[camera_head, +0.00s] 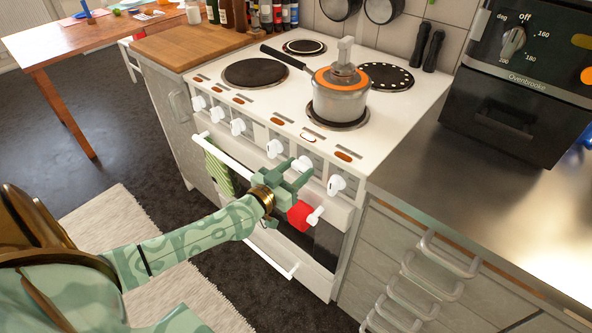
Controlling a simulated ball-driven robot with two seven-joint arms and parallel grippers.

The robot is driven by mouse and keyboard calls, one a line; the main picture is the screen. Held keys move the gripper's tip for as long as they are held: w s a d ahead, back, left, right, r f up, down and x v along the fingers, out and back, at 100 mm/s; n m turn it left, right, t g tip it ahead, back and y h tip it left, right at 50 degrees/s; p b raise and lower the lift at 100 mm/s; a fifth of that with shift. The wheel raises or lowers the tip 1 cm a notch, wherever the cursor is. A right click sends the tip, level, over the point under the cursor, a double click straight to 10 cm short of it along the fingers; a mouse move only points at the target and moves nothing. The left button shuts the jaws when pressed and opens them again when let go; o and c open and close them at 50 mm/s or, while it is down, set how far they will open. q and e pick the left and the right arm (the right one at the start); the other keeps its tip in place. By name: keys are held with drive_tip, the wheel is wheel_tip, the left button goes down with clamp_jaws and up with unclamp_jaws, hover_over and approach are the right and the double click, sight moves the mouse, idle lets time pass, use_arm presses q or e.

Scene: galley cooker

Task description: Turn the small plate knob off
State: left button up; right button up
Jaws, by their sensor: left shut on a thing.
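The white cooker (400,130) has a row of white knobs along its front edge. My left gripper (296,176), green, reaches in from the left and is at the front panel. It is shut on a white knob (302,163), second from the right end of the row, partly hidden by the fingers. Another knob (274,149) is just left of the gripper, and the rightmost knob (336,185) is clear of it. My right gripper is not in view.
A pot (341,98) with an orange-rimmed lid stands on the front right plate. Below the knobs, a white oven handle bears a green striped towel (219,165) and a red object (300,215) at its right end. A steel worktop lies right.

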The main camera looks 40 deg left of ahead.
use_arm(q)
drive_tip(key=shift+n, duration=0.3)
drive_tip(key=n+p, duration=0.1)
drive_tip(key=n, duration=0.2)
drive_tip(key=shift+r+n+p, duration=0.1)
drive_tip(key=shift+n+p, duration=0.2)
drive_tip(key=n+p, duration=0.1)
drive_tip(key=n, duration=0.3)
drive_tip(key=shift+n, duration=0.3)
drive_tip(key=n, duration=0.4)
drive_tip(key=shift+n, duration=2.5)
drive_tip(key=o, duration=1)
